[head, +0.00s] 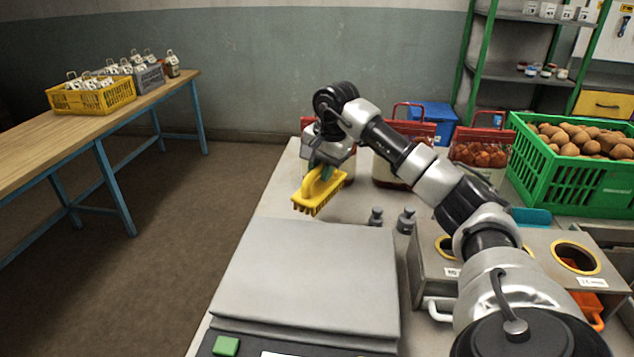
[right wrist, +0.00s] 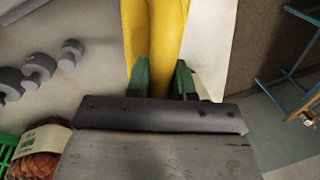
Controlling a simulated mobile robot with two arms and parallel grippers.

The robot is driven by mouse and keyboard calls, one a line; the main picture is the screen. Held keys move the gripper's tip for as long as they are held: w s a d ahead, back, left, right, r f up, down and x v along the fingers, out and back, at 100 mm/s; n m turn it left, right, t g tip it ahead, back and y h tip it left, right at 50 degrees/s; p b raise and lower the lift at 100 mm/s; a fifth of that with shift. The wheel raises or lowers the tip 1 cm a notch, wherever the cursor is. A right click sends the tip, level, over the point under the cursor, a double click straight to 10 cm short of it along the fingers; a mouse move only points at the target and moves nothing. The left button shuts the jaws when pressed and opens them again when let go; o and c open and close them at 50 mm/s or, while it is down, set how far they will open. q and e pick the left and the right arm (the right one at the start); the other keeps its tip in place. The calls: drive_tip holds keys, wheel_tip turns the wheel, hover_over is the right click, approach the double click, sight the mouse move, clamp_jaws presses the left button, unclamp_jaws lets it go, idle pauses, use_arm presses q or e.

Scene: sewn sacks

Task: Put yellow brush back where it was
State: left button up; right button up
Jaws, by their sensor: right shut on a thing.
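The yellow brush (head: 317,191) hangs in my right gripper (head: 324,168), with its bristle side down, in the head view. It is near the left edge of the grey table (head: 279,194), beyond the scale plate. I cannot tell whether the brush touches the tabletop. In the right wrist view the green fingers of my right gripper (right wrist: 160,80) are closed on the brush's yellow handle (right wrist: 160,40) from both sides. The bristles are hidden there. My left gripper is not in view.
A scale with a flat grey plate (head: 308,277) fills the near table. Small grey weights (head: 405,221) stand right of the brush. Sacks with red tops (head: 480,153) and a green potato crate (head: 567,178) stand behind. A wooden table (head: 60,130) with a yellow crate (head: 92,98) is left.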

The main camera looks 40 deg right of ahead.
sight(318, 181)
drive_tip(key=shift+w+a+f, duration=0.15)
drive_tip(key=shift+w+f, duration=0.3)
drive_tip(key=shift+w, duration=0.1)
drive_tip(key=shift+f, duration=1.95)
drive_tip(key=o, duration=0.8)
drive_tip(key=r, duration=0.4)
drive_tip(key=s+r, duration=0.1)
drive_tip(key=r, duration=0.3)
drive_tip(key=s+r, duration=0.1)
drive_tip(key=r, duration=0.3)
drive_tip(key=shift+s+d, duration=0.15)
drive_tip(key=shift+d, duration=0.2)
